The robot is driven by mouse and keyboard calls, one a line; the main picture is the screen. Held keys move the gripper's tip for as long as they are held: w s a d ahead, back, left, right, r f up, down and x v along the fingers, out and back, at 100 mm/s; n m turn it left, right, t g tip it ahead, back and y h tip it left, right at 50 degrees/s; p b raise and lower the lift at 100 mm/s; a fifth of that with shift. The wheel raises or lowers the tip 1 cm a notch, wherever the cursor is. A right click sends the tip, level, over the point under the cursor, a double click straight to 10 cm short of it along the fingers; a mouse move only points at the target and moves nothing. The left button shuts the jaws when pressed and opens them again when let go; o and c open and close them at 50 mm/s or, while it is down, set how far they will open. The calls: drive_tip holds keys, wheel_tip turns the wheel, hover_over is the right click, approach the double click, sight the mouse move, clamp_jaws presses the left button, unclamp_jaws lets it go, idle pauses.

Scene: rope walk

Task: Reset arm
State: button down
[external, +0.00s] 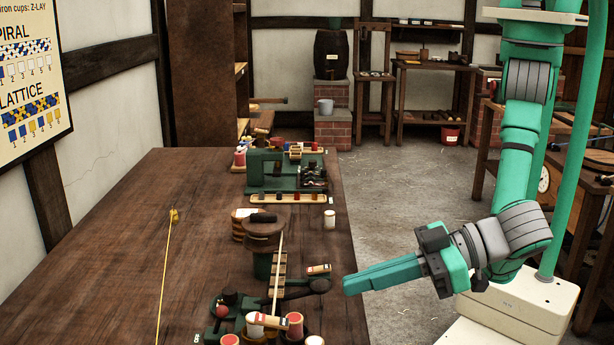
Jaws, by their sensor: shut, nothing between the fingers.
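My arm reaches in from the right of the external view, teal with grey joints. My gripper (347,285) points left at the right edge of the long brown table (130,235). Its long teal fingers lie together, shut, with nothing held. The fingertips are just right of a dark rounded knob (320,286) on the table; whether they touch it I cannot tell.
A green machine (262,170) stands at the table's back. A round wooden block (264,232) and a cluster of spools (295,325) stand nearer. A yellow cord (164,270) runs along the table's clear left part. Workbenches line the right.

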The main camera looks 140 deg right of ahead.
drive_tip(key=shift+s+a, duration=0.1)
drive_tip(key=shift+a, duration=0.05)
drive_tip(key=shift+f, duration=0.1)
idle(0.3)
drive_tip(key=s+d+f+n+t+y, duration=0.15)
drive_tip(key=s+f+n+y, duration=0.35)
drive_tip(key=s+f, duration=0.65)
drive_tip(key=s+a+f+n+t+y, duration=0.1)
drive_tip(key=s+f+n+t+y, duration=0.1)
drive_tip(key=s+f+n, duration=0.75)
drive_tip(key=s+f+m+y, duration=0.3)
drive_tip(key=s, duration=1.4)
drive_tip(key=s+d+r+m+t, duration=0.1)
drive_tip(key=s+r+m+t, duration=0.1)
drive_tip(key=s+r, duration=0.7)
drive_tip(key=v, duration=0.3)
drive_tip(key=shift+w+d+m, duration=0.1)
drive_tip(key=shift+w+m, duration=0.1)
drive_tip(key=shift+m, duration=0.05)
